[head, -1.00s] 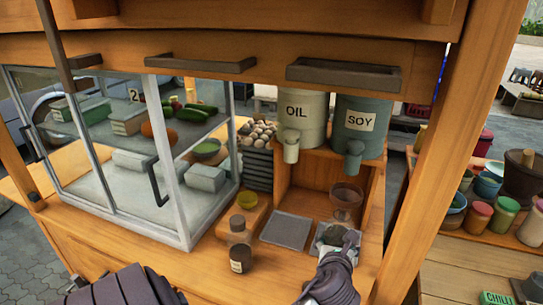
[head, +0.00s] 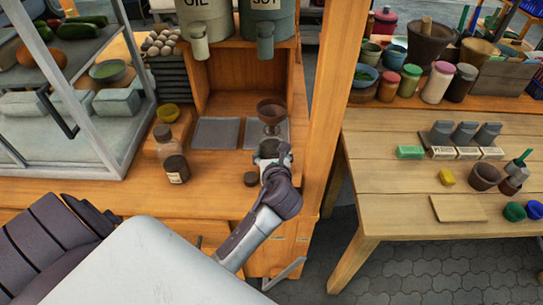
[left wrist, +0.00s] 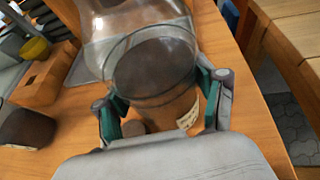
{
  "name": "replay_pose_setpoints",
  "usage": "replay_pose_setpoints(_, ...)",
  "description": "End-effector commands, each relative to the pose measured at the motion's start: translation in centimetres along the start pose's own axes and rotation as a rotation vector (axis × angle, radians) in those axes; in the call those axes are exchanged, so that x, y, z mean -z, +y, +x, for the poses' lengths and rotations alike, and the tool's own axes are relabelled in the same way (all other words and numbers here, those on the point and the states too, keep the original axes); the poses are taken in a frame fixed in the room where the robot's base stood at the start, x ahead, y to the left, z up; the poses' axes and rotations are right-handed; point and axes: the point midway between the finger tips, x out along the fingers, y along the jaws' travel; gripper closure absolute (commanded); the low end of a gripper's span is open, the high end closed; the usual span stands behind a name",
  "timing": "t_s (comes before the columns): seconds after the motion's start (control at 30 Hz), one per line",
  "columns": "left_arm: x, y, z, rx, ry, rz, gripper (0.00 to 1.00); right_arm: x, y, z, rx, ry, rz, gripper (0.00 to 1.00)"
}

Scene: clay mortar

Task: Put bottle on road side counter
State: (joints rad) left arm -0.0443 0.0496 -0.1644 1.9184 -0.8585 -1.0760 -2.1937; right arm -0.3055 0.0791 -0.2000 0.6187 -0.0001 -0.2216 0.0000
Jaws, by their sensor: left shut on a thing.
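My left gripper (head: 272,154) reaches over the wooden cart counter (head: 215,178). In the left wrist view its green-padded fingers (left wrist: 162,105) are closed around a clear glass bottle (left wrist: 150,65) with dark brown contents and a pale label. In the head view the held bottle is mostly hidden by the gripper. I cannot tell whether its base touches the counter. A similar labelled bottle (head: 175,169) stands on the counter to the left. A pale wooden table (head: 385,190) stands to the right, past a post. My right gripper is not in view.
A goblet (head: 271,112) stands just behind the gripper, beside a grey mat (head: 215,133). A small dark round piece (head: 250,179) lies nearby. A glass case (head: 85,110) is at left and a wooden post (head: 326,110) at right. The right table's front left is bare.

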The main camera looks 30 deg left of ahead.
Motion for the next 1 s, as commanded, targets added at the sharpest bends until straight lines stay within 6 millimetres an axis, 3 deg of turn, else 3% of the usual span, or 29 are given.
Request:
replay_pose_setpoints(0.07,0.8,0.0,0.3,0.0,-0.002,0.0,0.8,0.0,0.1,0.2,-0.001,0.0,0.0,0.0)
replay_pose_setpoints(0.4,1.0,0.0,0.5,0.001,-0.003,0.0,0.8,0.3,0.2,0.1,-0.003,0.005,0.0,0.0)
replay_pose_setpoints(0.43,1.1,0.0,0.5,0.0,-0.001,0.0,0.29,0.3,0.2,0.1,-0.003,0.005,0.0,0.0)
replay_pose_setpoints(0.5,1.1,0.0,0.5,0.001,-0.001,-0.001,0.2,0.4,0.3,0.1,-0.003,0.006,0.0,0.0)
replay_pose_setpoints(0.87,0.8,0.0,0.3,0.001,-0.001,-0.001,0.2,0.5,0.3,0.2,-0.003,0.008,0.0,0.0)
replay_pose_setpoints(1.0,1.0,-0.1,-1.5,0.003,0.0,0.0,0.2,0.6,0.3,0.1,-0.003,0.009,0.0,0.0)
